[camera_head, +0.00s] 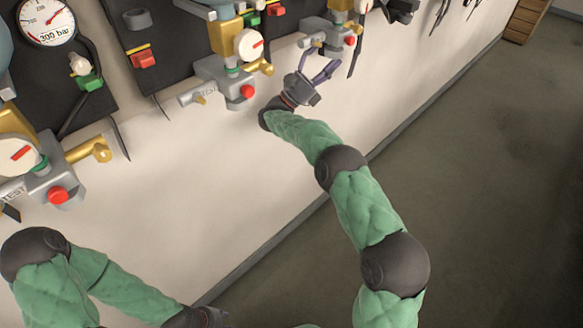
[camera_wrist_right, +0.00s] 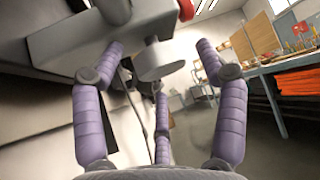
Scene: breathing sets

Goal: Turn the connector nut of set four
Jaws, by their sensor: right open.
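My right gripper (camera_head: 322,68) reaches up to the breathing set (camera_head: 328,32) at the top right of the head view, below its grey body. Its purple fingers are spread in the right wrist view (camera_wrist_right: 160,75). A pale grey rounded knob (camera_wrist_right: 160,60), which may be the connector nut, juts from the grey set body (camera_wrist_right: 100,40) between the fingers. Contact with the fingers cannot be made out. I cannot read a number on this set.
More sets hang along the pale wall (camera_head: 170,190): a middle one (camera_head: 228,72) and a left one (camera_head: 45,180), each with a red button. A gauge (camera_head: 47,22) is at the upper left. A workbench (camera_wrist_right: 285,70) stands beyond open floor (camera_head: 470,200).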

